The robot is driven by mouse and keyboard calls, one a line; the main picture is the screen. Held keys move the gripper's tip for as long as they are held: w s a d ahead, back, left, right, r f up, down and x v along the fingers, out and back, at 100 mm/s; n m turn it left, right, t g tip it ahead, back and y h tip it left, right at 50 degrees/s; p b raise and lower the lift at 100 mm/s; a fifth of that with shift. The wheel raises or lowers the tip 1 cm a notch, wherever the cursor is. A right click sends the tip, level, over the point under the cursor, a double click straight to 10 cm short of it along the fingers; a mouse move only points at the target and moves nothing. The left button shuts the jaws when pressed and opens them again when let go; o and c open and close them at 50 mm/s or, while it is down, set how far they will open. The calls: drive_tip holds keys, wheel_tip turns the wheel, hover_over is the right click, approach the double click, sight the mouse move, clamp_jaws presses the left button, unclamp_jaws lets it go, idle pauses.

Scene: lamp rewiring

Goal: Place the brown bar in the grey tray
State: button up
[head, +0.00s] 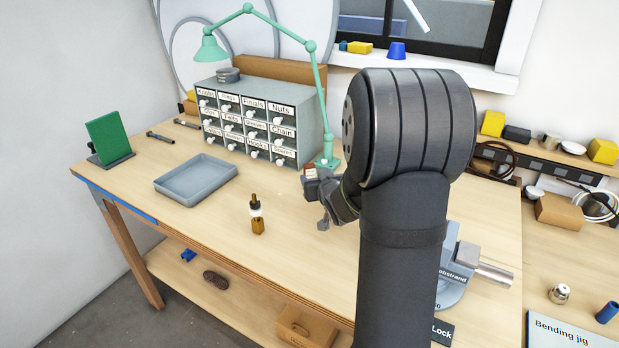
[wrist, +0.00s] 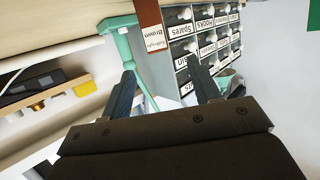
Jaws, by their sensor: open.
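The brown bar (head: 310,171) shows in the head view as a small reddish-brown piece with a pale label, at my gripper near the lamp's foot. In the wrist view the brown bar (wrist: 148,14) runs down from the top edge, with a white label at its end reading "Brown". My gripper (head: 316,205) is open over the bench, partly hidden behind my arm. In the wrist view its fingers (wrist: 162,68) are spread, and the bar's labelled end lies beyond the gap. The grey tray (head: 194,181) lies empty on the bench, left of my gripper.
A green lamp (head: 321,110) and a labelled drawer cabinet (head: 252,118) stand behind. A small brass piece with a white collar (head: 256,214) stands between the tray and my gripper. A green panel (head: 107,138) is at far left. A vise (head: 460,265) is partly behind my arm.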

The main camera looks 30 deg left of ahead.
sight(308, 166)
drive_tip(key=x, duration=0.7)
drive_tip(key=shift+d+x, duration=0.2)
drive_tip(key=shift+x, duration=2.45)
drive_tip(key=shift+w, duration=0.2)
drive_tip(key=shift+c, duration=0.5)
drive_tip(key=c, duration=1.1)
